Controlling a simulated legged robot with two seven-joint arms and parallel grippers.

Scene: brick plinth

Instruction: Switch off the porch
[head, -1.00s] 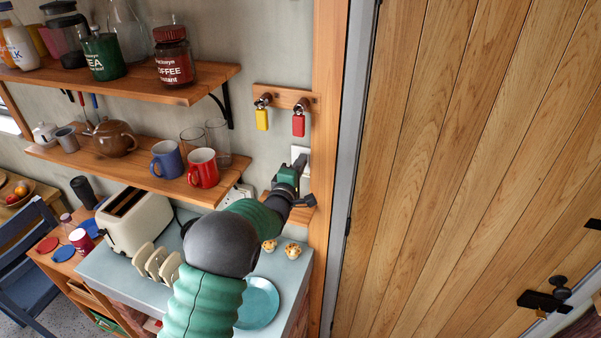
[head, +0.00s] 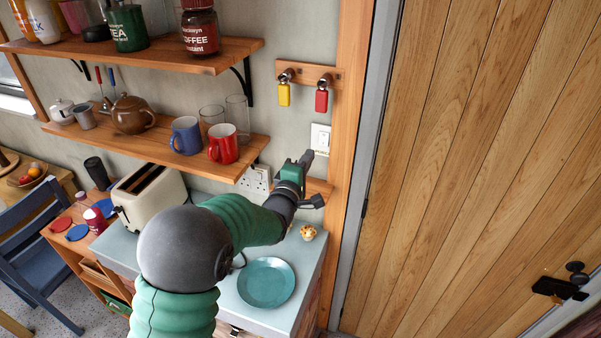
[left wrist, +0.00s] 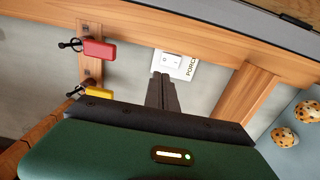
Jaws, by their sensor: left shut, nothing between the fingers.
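The porch switch (head: 320,137) is a white wall plate with a rocker, left of the wooden door post and below the key rack. In the left wrist view the plate (left wrist: 183,63) carries the label "PORCH", partly cut off by my fingers. My left gripper (head: 307,157) is shut and empty, its tip just below and left of the rocker in the head view. In the left wrist view its fingers (left wrist: 161,76) overlap the plate's edge. I cannot tell whether they touch it. The rocker's on or off position is unclear. My right gripper is not in view.
A key rack (head: 308,71) with yellow and red tags hangs above the switch. A small wooden ledge (head: 318,187) and a socket (head: 256,180) are below. The mug shelf (head: 150,150) is left. A plank door (head: 470,170) fills the right.

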